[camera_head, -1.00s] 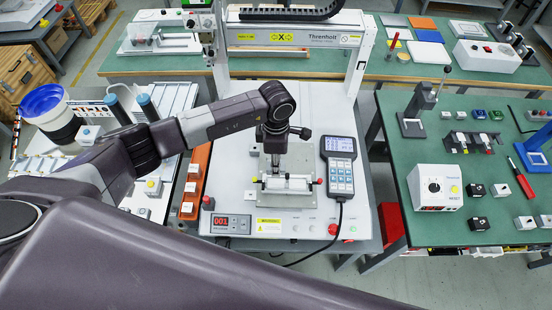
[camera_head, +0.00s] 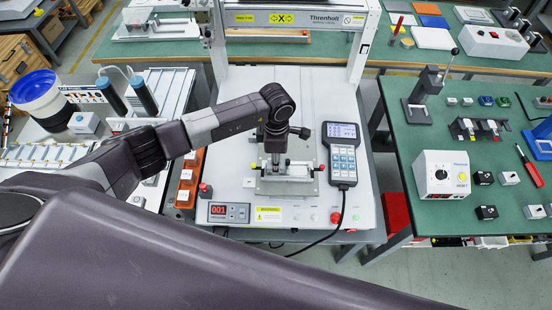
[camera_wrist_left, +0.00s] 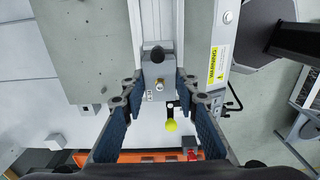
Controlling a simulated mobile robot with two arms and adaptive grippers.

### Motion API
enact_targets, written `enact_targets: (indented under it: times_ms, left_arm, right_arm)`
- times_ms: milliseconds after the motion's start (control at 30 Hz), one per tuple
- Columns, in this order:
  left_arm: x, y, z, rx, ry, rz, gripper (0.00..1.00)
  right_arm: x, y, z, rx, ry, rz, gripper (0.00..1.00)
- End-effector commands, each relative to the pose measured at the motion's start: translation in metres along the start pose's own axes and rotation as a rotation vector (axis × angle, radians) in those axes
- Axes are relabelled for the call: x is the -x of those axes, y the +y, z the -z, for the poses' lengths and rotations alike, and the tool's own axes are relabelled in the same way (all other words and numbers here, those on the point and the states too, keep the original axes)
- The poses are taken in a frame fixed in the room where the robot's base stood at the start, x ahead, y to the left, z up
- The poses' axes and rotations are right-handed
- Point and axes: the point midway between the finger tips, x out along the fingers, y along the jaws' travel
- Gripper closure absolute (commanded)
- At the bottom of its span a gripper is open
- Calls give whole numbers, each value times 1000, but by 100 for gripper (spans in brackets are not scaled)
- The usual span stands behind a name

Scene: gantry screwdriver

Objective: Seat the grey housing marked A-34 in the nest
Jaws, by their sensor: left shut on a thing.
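My left gripper (camera_head: 276,163) points down at the left part of the metal nest fixture (camera_head: 288,187) on the gantry machine's bed. In the left wrist view its two fingers (camera_wrist_left: 159,84) are shut on the sides of a small grey housing (camera_wrist_left: 154,72). No A-34 marking is readable. Most of the housing is hidden by the gripper in the head view, and I cannot tell whether it rests fully in the nest. My right gripper is not in view.
A handheld controller (camera_head: 342,150) stands close right of the nest. An orange tray (camera_head: 187,190) with grey-white parts lies left of it. The gantry post (camera_head: 362,50) rises behind. A red counter display (camera_head: 229,212) is in front. The green bench (camera_head: 470,215) holds several fixtures.

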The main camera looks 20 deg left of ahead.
Motion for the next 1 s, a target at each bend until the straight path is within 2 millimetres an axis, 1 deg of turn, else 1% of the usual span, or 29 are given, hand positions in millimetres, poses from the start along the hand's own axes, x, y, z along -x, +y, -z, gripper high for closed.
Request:
enact_targets:
  times_ms: [33,100,667,1000]
  left_arm:
    - [-3,2,0,0,0,-3,100]
    - [-4,1,0,0,0,-3,100]
    - [1,1,0,0,0,-2,100]
    - [4,1,0,0,1,-1,100]
  right_arm:
    - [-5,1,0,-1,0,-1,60]
    - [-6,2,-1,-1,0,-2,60]
    - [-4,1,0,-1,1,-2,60]
    - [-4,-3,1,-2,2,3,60]
